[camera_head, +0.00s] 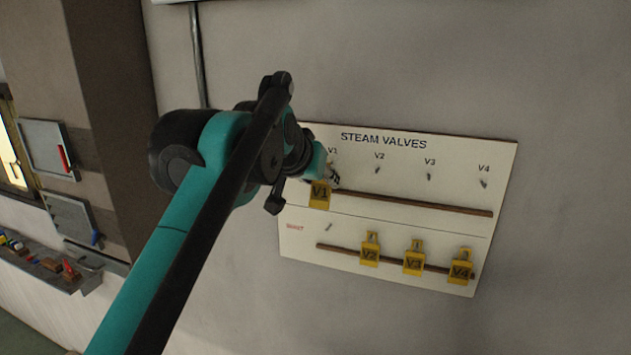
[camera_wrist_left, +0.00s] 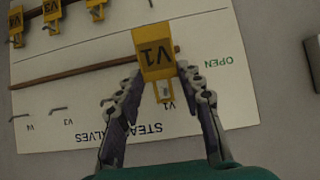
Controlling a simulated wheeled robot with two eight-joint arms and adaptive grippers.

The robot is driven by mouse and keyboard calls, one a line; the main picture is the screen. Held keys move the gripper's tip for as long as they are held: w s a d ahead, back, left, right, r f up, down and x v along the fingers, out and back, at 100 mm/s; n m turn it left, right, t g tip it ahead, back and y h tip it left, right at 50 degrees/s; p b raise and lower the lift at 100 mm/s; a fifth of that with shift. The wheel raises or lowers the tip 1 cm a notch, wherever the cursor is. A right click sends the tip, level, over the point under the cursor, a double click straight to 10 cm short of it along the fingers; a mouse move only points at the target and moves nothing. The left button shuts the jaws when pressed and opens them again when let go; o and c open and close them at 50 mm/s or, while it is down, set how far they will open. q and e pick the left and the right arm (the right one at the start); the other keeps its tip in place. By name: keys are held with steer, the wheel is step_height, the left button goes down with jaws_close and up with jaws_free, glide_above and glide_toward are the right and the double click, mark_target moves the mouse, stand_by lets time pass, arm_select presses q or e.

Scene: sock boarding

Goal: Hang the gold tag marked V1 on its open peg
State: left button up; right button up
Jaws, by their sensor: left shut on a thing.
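The gold tag V1 (camera_head: 319,200) is in front of the left end of the upper row. My left gripper (camera_head: 331,178) is shut on it. In the left wrist view, which is upside down, the tag (camera_wrist_left: 155,50) is between the fingertips, and its slotted hanging end (camera_wrist_left: 164,92) points toward the printed V1 label. The V1 peg of the upper row is hidden by the gripper or the tag. I cannot tell whether the tag touches it. My right gripper is not in view.
The white STEAM VALVES board (camera_head: 400,285) is on a grey wall. Upper pegs V2 (camera_head: 377,170), V3 (camera_head: 429,177) and V4 (camera_head: 484,184) are bare. Gold tags V2 (camera_head: 370,250), V3 (camera_head: 414,259) and V4 (camera_head: 460,268) hang below, beside an empty lower peg (camera_head: 328,227).

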arm_select(q)
steer(key=w, duration=0.1)
steer(key=w+d, duration=0.1)
steer(key=w, duration=0.1)
steer(key=w+f, duration=0.1)
steer(key=shift+w+d, duration=0.25)
steer(key=shift+w, duration=0.05)
steer(key=shift+f, duration=0.15)
stand_by(0.7)
steer(key=o, duration=0.8)
